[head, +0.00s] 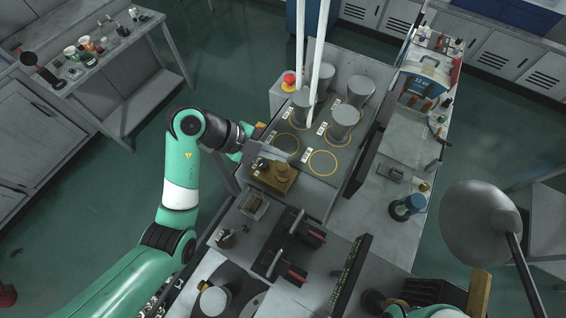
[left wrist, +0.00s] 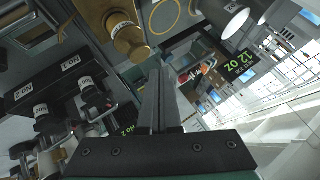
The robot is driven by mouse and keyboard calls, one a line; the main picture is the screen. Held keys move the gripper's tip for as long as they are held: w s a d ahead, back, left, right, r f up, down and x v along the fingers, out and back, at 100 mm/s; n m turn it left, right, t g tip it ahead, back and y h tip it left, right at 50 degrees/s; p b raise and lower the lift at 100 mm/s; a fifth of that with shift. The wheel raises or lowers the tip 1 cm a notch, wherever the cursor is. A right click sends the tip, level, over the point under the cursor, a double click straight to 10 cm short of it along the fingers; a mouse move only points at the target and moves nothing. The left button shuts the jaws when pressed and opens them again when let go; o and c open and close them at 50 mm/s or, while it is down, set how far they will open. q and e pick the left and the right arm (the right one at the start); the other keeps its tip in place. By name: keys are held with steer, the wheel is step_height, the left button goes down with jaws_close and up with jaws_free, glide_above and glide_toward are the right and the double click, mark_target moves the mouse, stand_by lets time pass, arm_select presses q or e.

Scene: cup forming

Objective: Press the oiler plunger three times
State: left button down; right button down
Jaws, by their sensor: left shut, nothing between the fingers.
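The brass oiler (head: 274,177) stands on the machine bench, just below and right of my left gripper (head: 272,152) in the head view. Its rounded plunger top (head: 281,168) is upright. In the left wrist view, the brass plunger (left wrist: 130,41) shows at upper left, to the left of the fingertips. My left gripper (left wrist: 157,70) is shut and empty. Its fingers appear close to the oiler, but I cannot tell whether they touch it. My right gripper is not in view.
Several metal cylinders (head: 344,123) stand on the plate behind the oiler, with yellow rings (head: 323,163) beside them. A red stop button (head: 289,80) is at the back. A dark panel (head: 366,162) rises at right.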

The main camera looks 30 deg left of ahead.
mark_target(278, 165)
arm_select(q)
steer(key=shift+r, duration=1.85)
stand_by(1.1)
